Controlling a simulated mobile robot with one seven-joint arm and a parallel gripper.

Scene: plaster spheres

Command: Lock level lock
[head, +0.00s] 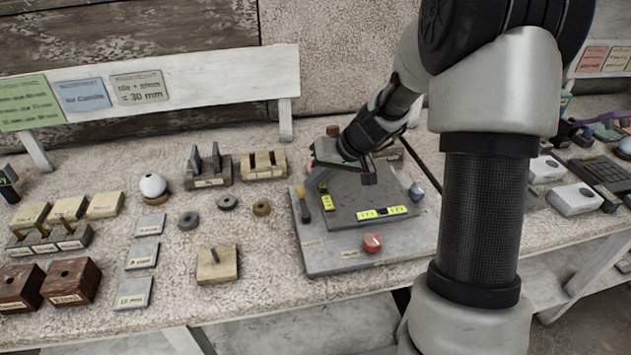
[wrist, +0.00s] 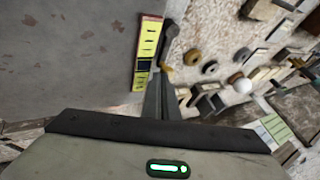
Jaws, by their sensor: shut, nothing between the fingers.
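A grey levelling plate (head: 345,262) lies on the bench with a darker square plate (head: 350,195) on top. Two yellow level vials sit on the dark plate: one along its left edge (head: 327,201), also in the wrist view (wrist: 147,50), and one along its front edge (head: 381,212). A small dark lever (head: 302,207) stands at the left side, probably the lock. My gripper (head: 312,184) is shut and empty, pointing down at the plate's left edge close to the lever. In the wrist view its fingers (wrist: 160,95) are together beside the vial. Contact with the lever cannot be told.
A red knob (head: 373,242) sits at the plate's front and a blue knob (head: 416,191) at its right. Washers (head: 262,207), wooden blocks (head: 217,265) and a white sphere (head: 153,185) stand to the left. My arm covers the bench right of the plate.

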